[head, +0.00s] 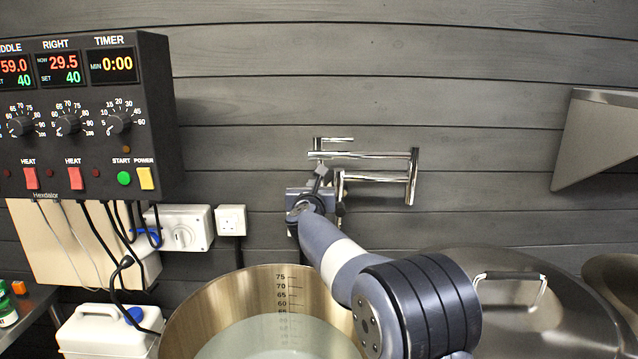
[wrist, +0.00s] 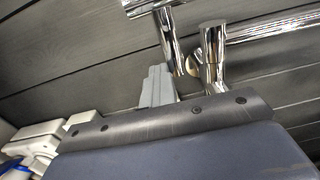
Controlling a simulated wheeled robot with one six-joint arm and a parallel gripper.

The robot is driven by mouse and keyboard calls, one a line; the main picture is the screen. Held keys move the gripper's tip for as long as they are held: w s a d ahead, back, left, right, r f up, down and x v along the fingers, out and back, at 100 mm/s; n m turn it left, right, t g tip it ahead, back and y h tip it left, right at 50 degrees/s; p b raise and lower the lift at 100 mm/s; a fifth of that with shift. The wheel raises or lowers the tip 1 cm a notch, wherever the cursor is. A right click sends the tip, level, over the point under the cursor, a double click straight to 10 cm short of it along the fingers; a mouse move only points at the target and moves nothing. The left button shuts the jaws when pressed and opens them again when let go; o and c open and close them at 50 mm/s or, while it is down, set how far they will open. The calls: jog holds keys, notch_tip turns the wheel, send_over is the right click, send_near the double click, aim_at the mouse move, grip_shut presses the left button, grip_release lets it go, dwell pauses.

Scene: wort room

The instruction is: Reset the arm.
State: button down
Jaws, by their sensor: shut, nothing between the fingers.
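My arm reaches from the lower right of the head view up to the chrome folding tap (head: 385,155) on the wall. My gripper (head: 321,172) is beside the tap's left end, partly hidden behind my own wrist. In the wrist view the grey fingers (wrist: 158,84) are together, with nothing between them. They point up beside the tap's chrome pipes (wrist: 213,45). I cannot tell whether they touch the metal.
An open steel pot (head: 185,325) with pale liquid stands below my arm. A lidded pot (head: 540,320) is at the right. A control box (head: 150,120) hangs at the left, with sockets (head: 231,220) and cables below. A steel hood (head: 600,140) juts in at the right.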

jog(key=s+n+b, duration=0.1)
jog(key=s+b, duration=0.4)
jog(key=s, duration=1.2)
jog(key=shift+d+n+h, duration=0.2)
jog(key=shift+n+h, duration=0.1)
jog(key=shift+d, duration=0.1)
